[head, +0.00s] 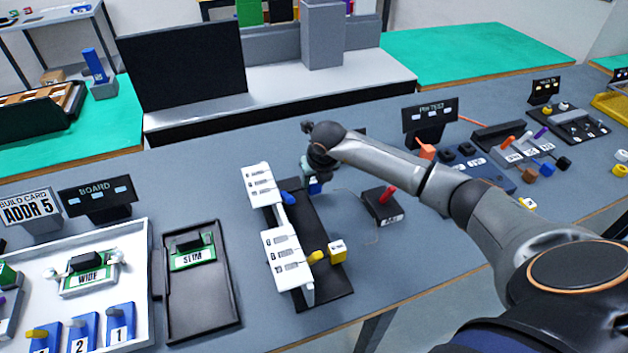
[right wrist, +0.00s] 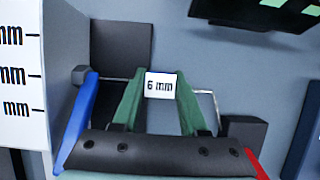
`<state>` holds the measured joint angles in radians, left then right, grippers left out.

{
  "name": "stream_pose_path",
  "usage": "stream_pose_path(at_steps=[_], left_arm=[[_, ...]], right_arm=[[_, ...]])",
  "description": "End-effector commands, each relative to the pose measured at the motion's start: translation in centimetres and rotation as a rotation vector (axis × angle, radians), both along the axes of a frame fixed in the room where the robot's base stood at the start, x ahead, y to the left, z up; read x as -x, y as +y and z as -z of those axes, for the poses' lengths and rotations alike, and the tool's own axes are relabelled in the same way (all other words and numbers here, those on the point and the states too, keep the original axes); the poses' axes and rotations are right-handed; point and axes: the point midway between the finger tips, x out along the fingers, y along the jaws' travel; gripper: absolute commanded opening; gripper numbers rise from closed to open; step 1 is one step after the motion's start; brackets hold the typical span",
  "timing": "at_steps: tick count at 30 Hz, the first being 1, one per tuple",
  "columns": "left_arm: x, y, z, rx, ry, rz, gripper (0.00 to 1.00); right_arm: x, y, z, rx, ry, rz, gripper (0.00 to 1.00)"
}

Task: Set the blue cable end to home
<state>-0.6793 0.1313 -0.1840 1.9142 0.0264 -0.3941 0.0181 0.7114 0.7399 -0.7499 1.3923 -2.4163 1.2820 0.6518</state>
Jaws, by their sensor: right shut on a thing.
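My right gripper (head: 314,181) is over the far part of a black base plate (head: 325,283), beside the upper white scale panel (head: 261,184). In the right wrist view its green fingers (right wrist: 160,88) are shut on a small block with a white "6 mm" label, the blue cable end (right wrist: 160,86). A bit of its blue body shows below the fingers in the head view (head: 315,188). A blue lever (head: 288,198) sits beside the scale panel, left of the gripper. Whether the block touches the plate cannot be told. My left gripper is not in view.
A yellow lever (head: 315,257) and a yellow labelled block (head: 337,248) are at the plate's near part. A dark box with a red lever (head: 388,194) stands right of the plate. A black tray (head: 204,315) lies left. Bare table lies behind the plate.

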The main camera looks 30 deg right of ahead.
Motion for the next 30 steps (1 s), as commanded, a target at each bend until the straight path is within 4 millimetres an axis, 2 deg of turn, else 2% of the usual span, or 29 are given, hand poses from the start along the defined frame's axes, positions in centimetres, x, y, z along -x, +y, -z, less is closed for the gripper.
stream_pose_path(at_steps=[3, 30], left_arm=[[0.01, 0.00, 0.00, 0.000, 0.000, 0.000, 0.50], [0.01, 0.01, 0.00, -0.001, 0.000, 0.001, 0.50]], right_arm=[[-0.01, -0.01, -0.04, 0.000, 0.000, 0.000, 0.00], [-0.03, -0.03, -0.09, 0.000, -0.001, 0.001, 0.00]])
